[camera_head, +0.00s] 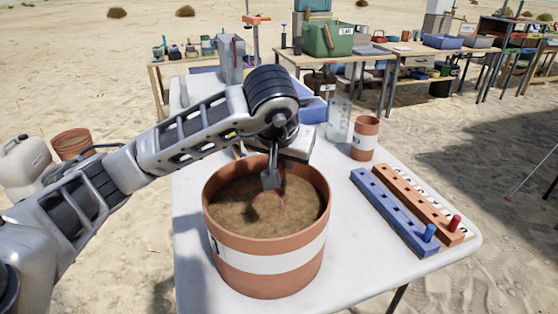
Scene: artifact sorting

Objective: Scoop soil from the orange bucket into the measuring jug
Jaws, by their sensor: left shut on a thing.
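The orange bucket (268,268) with a white band stands upright at the front of the white table and holds brown soil (235,208). My left gripper (270,186) points down inside the bucket's rim, just over the soil. It is shut on a small reddish tool, probably the scoop (267,203), whose lower part is at or in the soil; its exact shape is hard to make out. A clear upright vessel, probably the measuring jug (339,119), stands behind the bucket to the right. My right gripper is not in view.
A small orange pot (365,138) with a white band stands right of the clear vessel. A blue rack (393,212) and an orange rack (418,203) with pegs lie at the table's right. A blue container (312,110) is behind my arm.

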